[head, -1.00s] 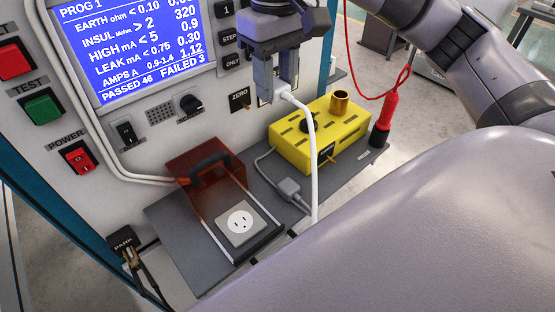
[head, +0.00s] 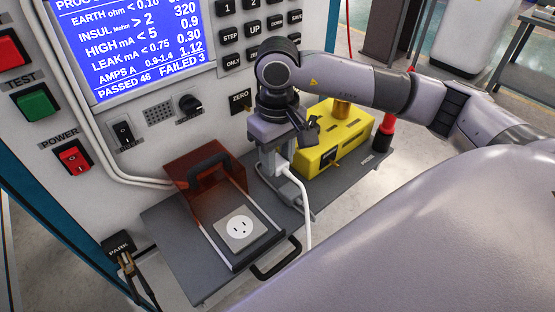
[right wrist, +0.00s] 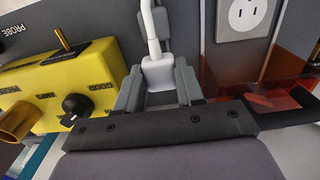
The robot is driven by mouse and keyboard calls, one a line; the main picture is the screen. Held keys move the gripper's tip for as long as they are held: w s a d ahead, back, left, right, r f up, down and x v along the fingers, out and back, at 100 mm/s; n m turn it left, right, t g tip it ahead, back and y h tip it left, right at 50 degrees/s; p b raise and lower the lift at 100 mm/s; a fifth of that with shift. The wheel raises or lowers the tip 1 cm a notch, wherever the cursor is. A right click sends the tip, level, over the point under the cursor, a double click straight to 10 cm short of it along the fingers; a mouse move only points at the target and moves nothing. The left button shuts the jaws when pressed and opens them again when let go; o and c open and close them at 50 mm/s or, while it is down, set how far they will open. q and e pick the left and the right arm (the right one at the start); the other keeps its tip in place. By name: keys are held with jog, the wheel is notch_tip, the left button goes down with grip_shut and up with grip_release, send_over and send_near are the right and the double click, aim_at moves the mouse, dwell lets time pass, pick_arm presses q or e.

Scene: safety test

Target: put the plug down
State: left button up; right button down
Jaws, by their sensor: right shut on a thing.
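My right gripper (head: 278,170) points down, low over the grey shelf (head: 180,250), between the socket and the yellow box. It is shut on a white plug (head: 285,168) with a white cable hanging to the front. In the right wrist view the plug (right wrist: 157,72) sits between the two grey fingers. Whether the plug touches the shelf I cannot tell. The white socket (head: 240,228) is on the shelf to the left of the gripper, empty; it also shows in the right wrist view (right wrist: 243,14). My left gripper is not in view.
A yellow box (head: 338,140) stands close right of the gripper. A red probe (head: 387,130) stands beyond it. A red-brown transparent cover (head: 203,175) is raised behind the socket. A black bar handle (head: 280,262) juts at the front. The tester's panel rises behind.

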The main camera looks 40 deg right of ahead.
jog(key=shift+f, duration=0.6)
jog(key=shift+f+b, duration=0.55)
jog(key=shift+b, duration=0.15)
jog(key=c, duration=0.7)
grip_release()
jog(key=shift+r, duration=0.1)
